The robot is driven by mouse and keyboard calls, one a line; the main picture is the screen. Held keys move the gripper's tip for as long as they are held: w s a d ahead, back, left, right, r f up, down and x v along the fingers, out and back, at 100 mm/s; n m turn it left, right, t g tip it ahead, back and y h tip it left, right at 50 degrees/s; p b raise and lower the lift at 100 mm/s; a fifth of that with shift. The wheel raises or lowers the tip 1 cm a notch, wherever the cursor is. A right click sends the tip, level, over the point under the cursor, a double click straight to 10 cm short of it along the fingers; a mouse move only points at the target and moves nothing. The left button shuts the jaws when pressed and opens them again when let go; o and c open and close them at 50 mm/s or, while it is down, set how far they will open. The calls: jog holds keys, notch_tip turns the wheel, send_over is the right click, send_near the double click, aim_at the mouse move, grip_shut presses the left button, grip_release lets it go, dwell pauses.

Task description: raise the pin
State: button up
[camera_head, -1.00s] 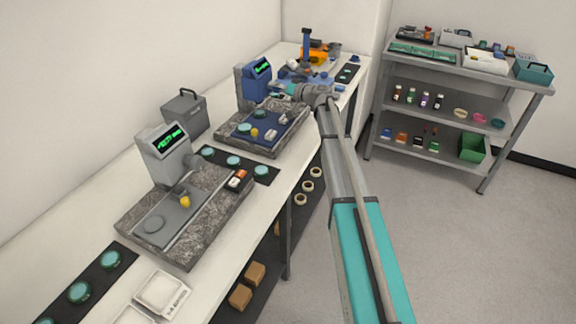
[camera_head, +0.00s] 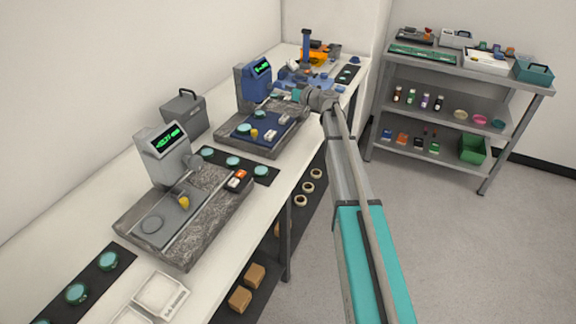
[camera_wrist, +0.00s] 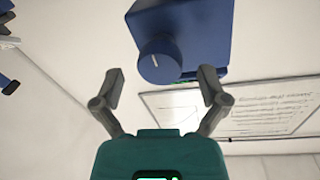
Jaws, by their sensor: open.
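My gripper (camera_wrist: 159,92) is open in the wrist view, with its two fingers spread and nothing between the tips. In the head view my arm reaches to the far bench, beside the blue instrument (camera_head: 252,85), and the fingers are too small to make out. Small yellow pegs show on the blue instrument's stage (camera_head: 254,133) and on the grey instrument's stage (camera_head: 184,202). I cannot tell which part is the pin.
The grey instrument (camera_head: 165,155) on its granite base stands nearer on the bench. A grey case (camera_head: 184,113) is by the wall. A blue post (camera_head: 306,48) and orange items stand at the far end. A shelf cart (camera_head: 465,65) is at right, with open floor before it.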

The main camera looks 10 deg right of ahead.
jog(key=v, duration=1.1)
jog(key=s+a+f+g+h+p, duration=0.1)
jog(key=s+a+f+g+h, duration=0.1)
jog(key=s, duration=0.4)
jog(key=s+a+f+m+g+h+p, duration=0.1)
jog(key=s+a+f+g, duration=0.2)
jog(key=s+a+f, duration=0.2)
jog(key=s+a+f+m+g+h+p, duration=0.1)
jog(key=s+a+f+g+h, duration=0.1)
jog(key=s, duration=0.6)
jog(key=shift+s+a+f+g+h, duration=0.2)
jog(key=shift+a+f+g, duration=0.25)
jog(key=shift+a, duration=0.15)
jog(key=shift+s+a+f+g+h, duration=0.1)
jog(key=shift+s+a+f+g, duration=0.1)
jog(key=shift+a+f+g, duration=0.3)
jog(key=shift+s+a+f+m+h, duration=0.15)
jog(key=shift+s+f+m+h, duration=0.15)
jog(key=shift+s, duration=0.4)
